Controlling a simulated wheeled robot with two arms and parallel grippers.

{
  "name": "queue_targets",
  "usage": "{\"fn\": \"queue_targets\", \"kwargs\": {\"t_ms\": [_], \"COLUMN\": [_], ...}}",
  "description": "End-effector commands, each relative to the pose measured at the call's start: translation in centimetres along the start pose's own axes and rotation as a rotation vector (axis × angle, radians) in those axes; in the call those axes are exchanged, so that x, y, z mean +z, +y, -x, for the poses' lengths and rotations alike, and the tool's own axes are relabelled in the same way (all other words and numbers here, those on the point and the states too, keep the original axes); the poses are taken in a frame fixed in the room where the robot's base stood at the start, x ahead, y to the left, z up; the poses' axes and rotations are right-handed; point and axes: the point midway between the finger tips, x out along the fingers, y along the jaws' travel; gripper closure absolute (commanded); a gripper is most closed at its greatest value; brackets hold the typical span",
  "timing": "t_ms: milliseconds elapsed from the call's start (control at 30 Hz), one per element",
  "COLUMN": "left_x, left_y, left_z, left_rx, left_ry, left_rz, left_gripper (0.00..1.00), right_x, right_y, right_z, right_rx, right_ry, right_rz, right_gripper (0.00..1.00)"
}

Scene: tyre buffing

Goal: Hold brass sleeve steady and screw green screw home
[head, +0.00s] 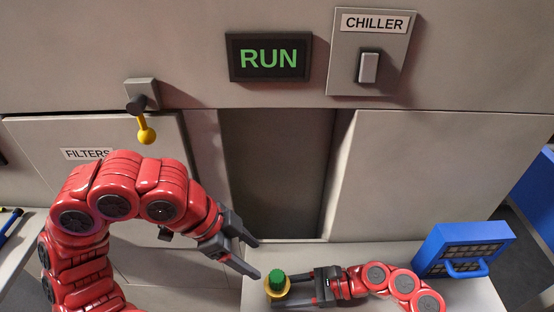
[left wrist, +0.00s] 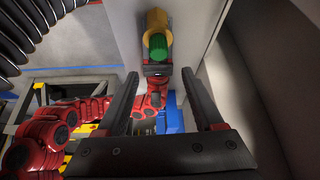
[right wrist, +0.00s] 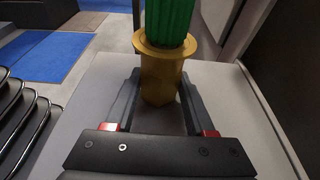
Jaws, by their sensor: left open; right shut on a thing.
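The brass sleeve (head: 277,292) stands upright on the grey counter, with a flange near its top. The green screw (head: 277,279) sits upright in the top of the sleeve, its ribbed green part standing above the flange. In the right wrist view the sleeve (right wrist: 160,80) is between the fingers of my right gripper (right wrist: 160,85), which is shut on it below the flange; the screw (right wrist: 168,20) rises out of the picture. My left gripper (head: 255,258) is open and empty, above and to the left of the screw. The left wrist view shows the screw (left wrist: 158,45) beyond its open fingers (left wrist: 167,75).
A blue case (head: 462,250) with a handle stands at the counter's right. Behind are a dark recess (head: 275,170), a RUN display (head: 268,58), a CHILLER switch (head: 369,68) and a yellow-knobbed lever (head: 146,134).

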Motion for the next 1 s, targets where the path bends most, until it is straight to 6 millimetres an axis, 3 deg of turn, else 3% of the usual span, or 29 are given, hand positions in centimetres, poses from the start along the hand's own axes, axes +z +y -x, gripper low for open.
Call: {"fn": "queue_targets", "kwargs": {"t_ms": [600, 1000], "left_x": [0.3, 0.3], "left_y": [0.3, 0.2], "left_z": [-7.7, -9.1], "left_rx": [0.011, 0.005], "left_ry": [-0.009, -0.01], "left_rz": [-0.006, -0.005], "left_gripper": [0.31, 0.31], "right_x": [0.1, 0.1], "right_y": [0.0, 0.0], "right_z": [0.0, 0.0], "right_rx": [0.0, 0.0], "right_ry": [-0.001, -0.001], "right_rz": [0.0, 0.0], "right_gripper": [1.0, 1.0]}}
